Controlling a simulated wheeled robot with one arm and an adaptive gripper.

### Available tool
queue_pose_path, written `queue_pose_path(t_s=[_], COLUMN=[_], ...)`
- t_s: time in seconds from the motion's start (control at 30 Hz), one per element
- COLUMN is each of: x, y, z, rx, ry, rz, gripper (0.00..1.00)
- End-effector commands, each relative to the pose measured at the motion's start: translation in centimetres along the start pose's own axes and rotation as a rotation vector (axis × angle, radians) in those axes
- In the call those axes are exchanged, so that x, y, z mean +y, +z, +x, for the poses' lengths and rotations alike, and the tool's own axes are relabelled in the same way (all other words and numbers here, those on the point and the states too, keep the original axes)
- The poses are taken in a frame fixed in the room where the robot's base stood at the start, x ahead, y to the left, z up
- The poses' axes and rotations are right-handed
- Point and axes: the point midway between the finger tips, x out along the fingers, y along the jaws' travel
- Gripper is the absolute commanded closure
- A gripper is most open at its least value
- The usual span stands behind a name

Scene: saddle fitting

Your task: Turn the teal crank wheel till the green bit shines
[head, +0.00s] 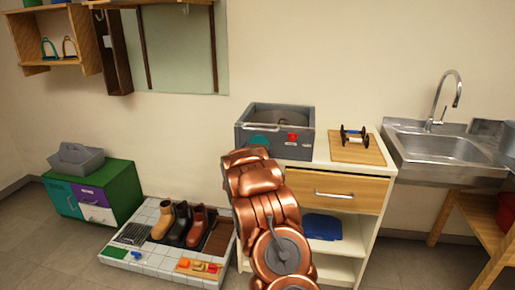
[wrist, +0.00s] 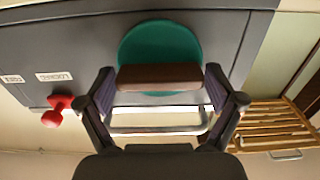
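The teal crank wheel (wrist: 160,40) is a round disc on the face of the grey box (head: 258,139). In the wrist view a brown bar (wrist: 160,77) lies across its lower part. My gripper (wrist: 159,85) is at the wheel, with one finger at each end of the bar. Almost no gap shows there, and I cannot tell whether the fingers touch the bar. In the head view a piece of the wheel (head: 259,141) shows above my arm, which hides the gripper. I see no green bit lit in either view.
A red knob (wrist: 57,110) and white labels are on the box face beside the wheel. The box stands on a white cabinet (head: 331,270) with a wooden drawer (head: 337,190). A wooden board (head: 350,152) with a dark dumbbell-shaped thing lies right of the box, before the sink (head: 440,148).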

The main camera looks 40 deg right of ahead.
Motion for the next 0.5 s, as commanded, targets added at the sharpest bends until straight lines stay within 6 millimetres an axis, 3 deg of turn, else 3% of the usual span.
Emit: queue_pose_path(t_s=[0.03,0.37,0.5], x=[-0.01,-0.03,-0.04], y=[-0.01,-0.01,-0.04], z=[0.00,-0.01,-0.02], rx=[0.000,0.000,0.000], ry=[0.000,0.000,-0.001], rz=[0.000,0.000,-0.005], gripper=[0.18,0.52,0.52])
